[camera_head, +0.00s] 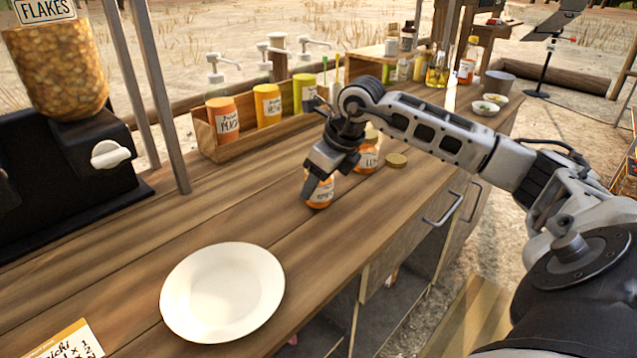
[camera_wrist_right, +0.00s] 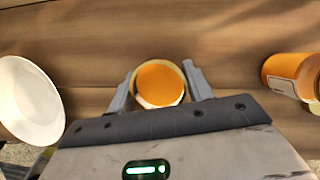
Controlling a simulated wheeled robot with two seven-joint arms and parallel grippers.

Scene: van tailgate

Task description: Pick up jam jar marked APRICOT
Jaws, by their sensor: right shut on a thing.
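A small orange jam jar (camera_head: 320,193) stands on the wooden counter under my right gripper (camera_head: 318,182). Its label is too small and too covered to read. In the right wrist view the open-topped or clear-lidded orange top of this jar (camera_wrist_right: 160,83) sits between the two fingers of my right gripper (camera_wrist_right: 160,88), which is shut on it. A second orange jar (camera_head: 368,160) with a pale label stands just behind, partly hidden by my arm; it also shows in the right wrist view (camera_wrist_right: 290,78). My left gripper is not in view.
A white plate (camera_head: 222,292) lies on the counter in front. A wooden rack (camera_head: 215,150) with several pump bottles stands behind. A dark dispenser (camera_head: 65,170) stands at left, a printed card (camera_head: 68,343) at the front.

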